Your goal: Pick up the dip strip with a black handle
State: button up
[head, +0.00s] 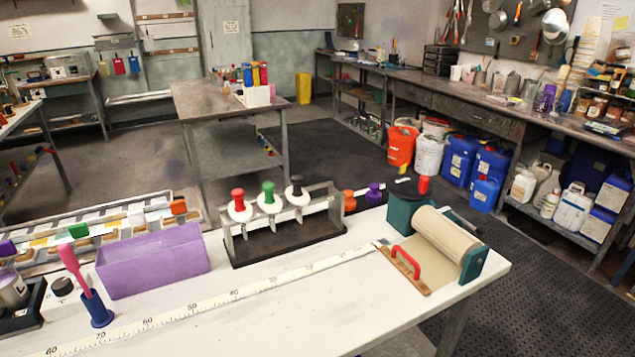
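A rack (284,240) with a dark base and grey frame stands on the white table, near its far edge. Three upright pieces with coloured knob handles and white collars sit in its top bar. The one with a black handle (296,188) is rightmost, beside the green-handled one (268,192) and the red-handled one (238,200) at the left. The lower part of the black-handled piece is mostly hidden by the rack's bar, so I cannot see its strip clearly. My gripper is not in view.
On the white table (330,318), a purple box (155,262) stands left of the rack. A roller device (445,238) and a red-handled board (405,268) stand right. A measuring tape (210,307) runs in front. A pink-handled tool (75,268) stands in a blue holder at the left.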

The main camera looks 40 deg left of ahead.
aim_at(296, 196)
jog(key=u, duration=0.8)
jog(key=i, duration=0.85)
jog(key=u, duration=0.95)
